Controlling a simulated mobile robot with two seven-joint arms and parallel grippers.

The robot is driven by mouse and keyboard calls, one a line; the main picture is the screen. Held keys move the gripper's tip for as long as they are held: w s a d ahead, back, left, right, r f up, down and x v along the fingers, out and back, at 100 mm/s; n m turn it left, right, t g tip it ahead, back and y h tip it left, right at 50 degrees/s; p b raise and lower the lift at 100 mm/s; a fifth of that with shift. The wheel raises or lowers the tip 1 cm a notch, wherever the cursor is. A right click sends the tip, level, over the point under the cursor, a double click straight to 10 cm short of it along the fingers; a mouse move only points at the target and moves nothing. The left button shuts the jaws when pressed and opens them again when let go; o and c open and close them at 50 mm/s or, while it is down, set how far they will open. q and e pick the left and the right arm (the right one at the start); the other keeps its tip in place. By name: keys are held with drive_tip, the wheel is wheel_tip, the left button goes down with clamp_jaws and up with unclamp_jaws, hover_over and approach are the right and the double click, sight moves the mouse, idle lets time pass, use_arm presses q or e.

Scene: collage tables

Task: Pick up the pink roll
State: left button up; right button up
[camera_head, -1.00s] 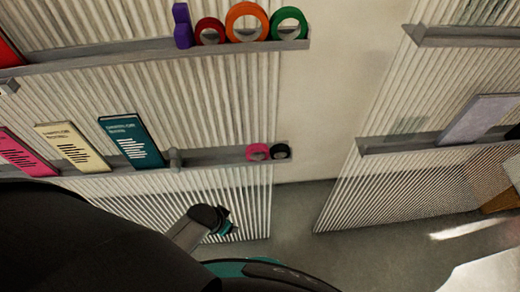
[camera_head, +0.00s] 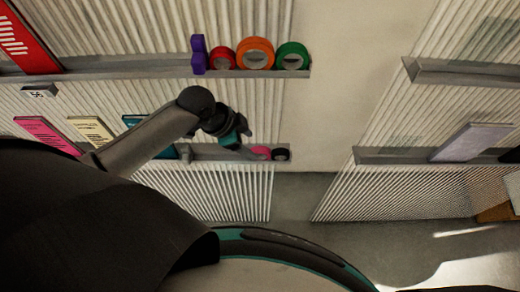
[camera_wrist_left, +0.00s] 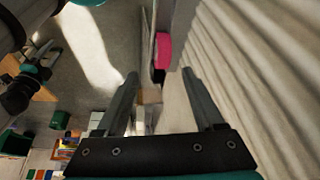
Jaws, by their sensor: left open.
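The pink roll (camera_head: 261,152) sits near the right end of the lower shelf, next to a black roll (camera_head: 281,154). In the left wrist view the pink roll (camera_wrist_left: 163,52) shows beyond the fingertips, a little right of the middle of the gap. My left gripper (camera_head: 241,148) is just left of the pink roll in the head view, apart from it as far as I can tell. My right gripper cannot be made out.
The lower shelf (camera_head: 215,153) runs along a ribbed wall panel. An upper shelf (camera_head: 140,72) above my left arm holds a purple item (camera_head: 199,55) and red (camera_head: 222,59), orange (camera_head: 255,54) and green (camera_head: 292,56) rolls. A gap separates this panel from the right one.

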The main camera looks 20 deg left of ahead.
sight(259, 150)
use_arm(q)
drive_tip(key=shift+w+b+x, duration=0.2)
drive_tip(key=shift+b+x, duration=0.15)
drive_tip(key=shift+x, duration=3.3)
clamp_jaws()
